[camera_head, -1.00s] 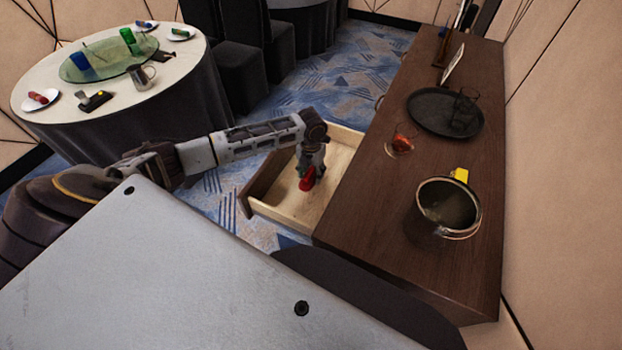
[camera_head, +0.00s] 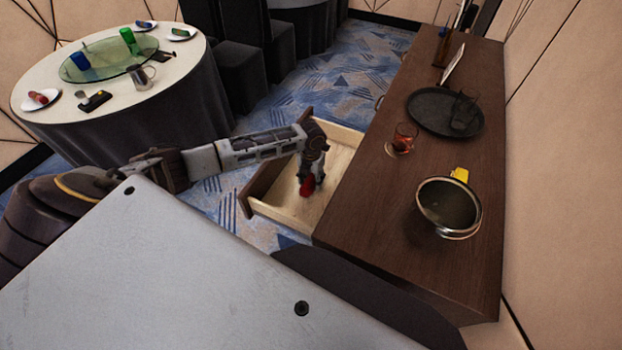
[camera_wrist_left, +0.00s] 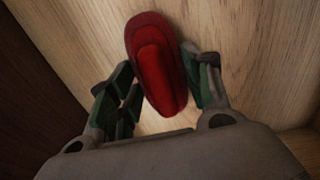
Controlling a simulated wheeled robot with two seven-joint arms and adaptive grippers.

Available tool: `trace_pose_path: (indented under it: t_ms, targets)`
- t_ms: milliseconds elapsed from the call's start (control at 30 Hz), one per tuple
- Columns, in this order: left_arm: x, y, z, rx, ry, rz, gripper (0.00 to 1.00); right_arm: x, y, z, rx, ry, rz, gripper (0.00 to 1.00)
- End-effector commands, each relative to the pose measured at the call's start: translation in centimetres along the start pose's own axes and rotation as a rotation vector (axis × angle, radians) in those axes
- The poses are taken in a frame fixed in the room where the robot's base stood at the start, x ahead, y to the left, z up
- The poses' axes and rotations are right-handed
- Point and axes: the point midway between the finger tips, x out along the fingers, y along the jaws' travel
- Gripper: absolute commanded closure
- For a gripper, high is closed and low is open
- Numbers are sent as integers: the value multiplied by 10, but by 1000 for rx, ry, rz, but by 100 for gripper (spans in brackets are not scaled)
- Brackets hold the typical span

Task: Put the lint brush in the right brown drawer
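The lint brush is a red, rounded, elongated piece (camera_head: 307,186) inside the pulled-out brown drawer (camera_head: 262,205). In the left wrist view the brush (camera_wrist_left: 155,60) shows against the pale wooden inside of the drawer. My left gripper (camera_head: 311,174) reaches down into the drawer over the brush. Its green-grey fingers (camera_wrist_left: 162,85) are spread on both sides of it. The right finger is close against the brush, and a small gap shows at the left finger. I cannot tell whether the brush rests fully on the drawer floor. My right gripper is not in view.
The brown sideboard top (camera_head: 365,215) beside the drawer holds a pot (camera_head: 449,207), a glass of red drink (camera_head: 404,138) and a dark tray (camera_head: 430,108) with a glass. A round laid table (camera_head: 115,105) stands at the far left. Blue carpet lies between.

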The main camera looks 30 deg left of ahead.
Motion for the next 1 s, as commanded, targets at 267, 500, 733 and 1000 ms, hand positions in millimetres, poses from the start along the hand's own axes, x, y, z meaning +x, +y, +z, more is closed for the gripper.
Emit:
trace_pose_path:
  t_ms: [267,500,733,1000]
  targets:
    - [0,0,0,0,0,0,29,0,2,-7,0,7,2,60]
    - [0,0,0,0,0,0,29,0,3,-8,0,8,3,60]
    - [-10,0,0,1,-1,1,29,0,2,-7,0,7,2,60]
    - [-42,0,1,0,-3,-1,29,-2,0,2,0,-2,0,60]
